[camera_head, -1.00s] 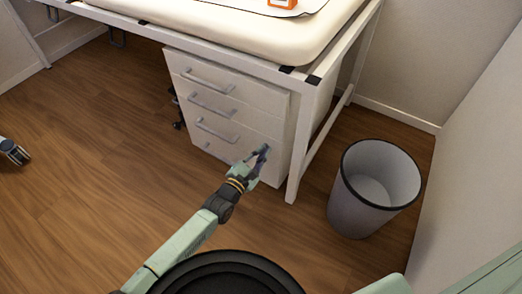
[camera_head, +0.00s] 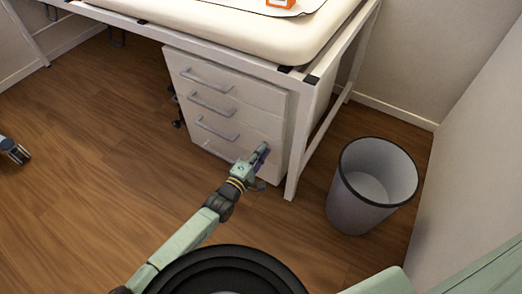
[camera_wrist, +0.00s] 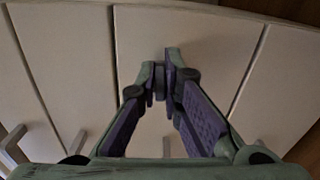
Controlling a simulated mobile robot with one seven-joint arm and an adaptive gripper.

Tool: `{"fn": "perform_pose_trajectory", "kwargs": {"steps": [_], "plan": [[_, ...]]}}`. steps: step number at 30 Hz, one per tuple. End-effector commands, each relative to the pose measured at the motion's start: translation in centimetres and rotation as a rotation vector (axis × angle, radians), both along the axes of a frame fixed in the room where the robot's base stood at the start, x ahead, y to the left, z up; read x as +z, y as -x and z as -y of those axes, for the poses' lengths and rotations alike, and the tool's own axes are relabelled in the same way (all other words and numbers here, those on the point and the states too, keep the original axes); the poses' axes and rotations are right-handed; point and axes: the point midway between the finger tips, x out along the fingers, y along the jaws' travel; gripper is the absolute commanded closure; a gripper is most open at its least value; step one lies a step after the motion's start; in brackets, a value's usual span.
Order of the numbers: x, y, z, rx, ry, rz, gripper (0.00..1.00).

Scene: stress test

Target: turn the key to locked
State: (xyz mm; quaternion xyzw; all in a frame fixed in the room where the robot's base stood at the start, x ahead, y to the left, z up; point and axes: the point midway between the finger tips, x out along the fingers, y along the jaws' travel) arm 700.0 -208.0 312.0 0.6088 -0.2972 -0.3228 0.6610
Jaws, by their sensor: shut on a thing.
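The white drawer cabinet (camera_head: 222,112) stands under the desk, with several drawers and grey bar handles. My gripper (camera_head: 263,150) is at the right part of its front, low down. In the wrist view my gripper (camera_wrist: 167,68) has its purple-padded fingers closed together at the tips, against the cabinet front (camera_wrist: 200,35). A small grey piece, apparently the key (camera_wrist: 160,84), shows between the fingertips. The fingers hide most of it and the lock, so I cannot tell the key's angle.
A grey waste bin (camera_head: 345,200) stands on the floor to the right of the cabinet. A white desk leg (camera_head: 300,150) rises close to the right of my gripper. The wooden floor (camera_head: 90,150) on the left is mostly clear.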

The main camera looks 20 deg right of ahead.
Motion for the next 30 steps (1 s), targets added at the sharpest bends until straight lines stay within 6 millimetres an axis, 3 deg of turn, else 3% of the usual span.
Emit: {"fn": "perform_pose_trajectory", "kwargs": {"steps": [23,24,30], "plan": [[-0.01,-0.03,0.01,0.0,-0.061,0.079,1.0],[-0.01,-0.03,0.01,0.0,-0.061,0.079,0.91],[-0.03,-0.02,0.01,0.0,-0.059,0.078,0.77]]}}
